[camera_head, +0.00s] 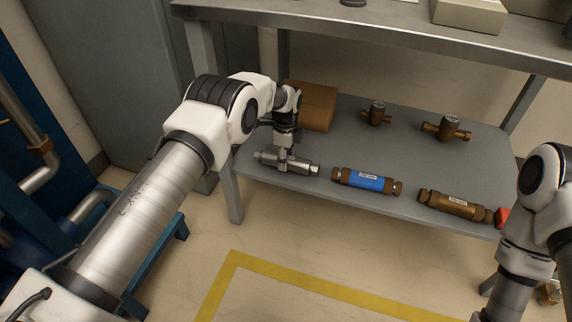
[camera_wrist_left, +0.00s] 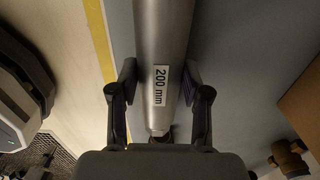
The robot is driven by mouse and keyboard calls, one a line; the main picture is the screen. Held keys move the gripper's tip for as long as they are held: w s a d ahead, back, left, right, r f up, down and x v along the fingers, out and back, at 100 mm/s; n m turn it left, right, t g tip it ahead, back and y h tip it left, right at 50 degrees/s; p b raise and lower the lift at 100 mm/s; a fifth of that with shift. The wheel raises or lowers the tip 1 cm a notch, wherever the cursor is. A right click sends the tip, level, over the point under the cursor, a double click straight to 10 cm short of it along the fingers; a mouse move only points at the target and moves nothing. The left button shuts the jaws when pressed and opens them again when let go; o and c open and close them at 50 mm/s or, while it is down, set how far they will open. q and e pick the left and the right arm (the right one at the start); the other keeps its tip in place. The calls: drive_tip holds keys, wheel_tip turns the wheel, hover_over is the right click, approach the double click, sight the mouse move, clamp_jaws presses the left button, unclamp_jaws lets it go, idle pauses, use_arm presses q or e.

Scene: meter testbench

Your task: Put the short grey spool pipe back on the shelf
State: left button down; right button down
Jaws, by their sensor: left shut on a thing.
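The short grey spool pipe (camera_head: 302,168) is at the front left of the lower shelf (camera_head: 345,140) in the head view, lying level along the shelf's front edge. I cannot tell whether it touches the shelf or is just above it. My left gripper (camera_head: 284,154) points down and is shut on the pipe near its middle. In the left wrist view the grey pipe (camera_wrist_left: 165,30) runs between the two fingers of the gripper (camera_wrist_left: 158,78) and bears a "200 mm" label. My right arm shows at the right edge, its gripper out of view.
A blue-banded pipe (camera_head: 367,182) and a brown pipe (camera_head: 453,205) lie to the right in the same row. A cardboard box (camera_head: 318,108) and two brass fittings (camera_head: 376,114) (camera_head: 447,129) stand behind. The upper shelf (camera_head: 400,37) overhangs the back. Yellow tape (camera_head: 310,285) marks the floor.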

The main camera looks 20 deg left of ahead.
use_arm(q)
drive_tip(key=shift+w+f, duration=0.1)
drive_tip(key=shift+f, duration=0.35)
drive_tip(key=shift+r, duration=0.2)
drive_tip(key=shift+f, duration=0.15)
drive_tip(key=c, duration=0.5)
unclamp_jaws()
drive_tip(key=shift+c, duration=0.2)
use_arm(e)
drive_tip(key=shift+f, duration=0.25)
use_arm(q)
wheel_tip(320, 180, up, 8)
drive_tip(key=p, duration=0.4)
drive_tip(key=shift+f, duration=0.15)
use_arm(e)
wheel_tip(320, 180, up, 4)
drive_tip(key=shift+f, duration=0.15)
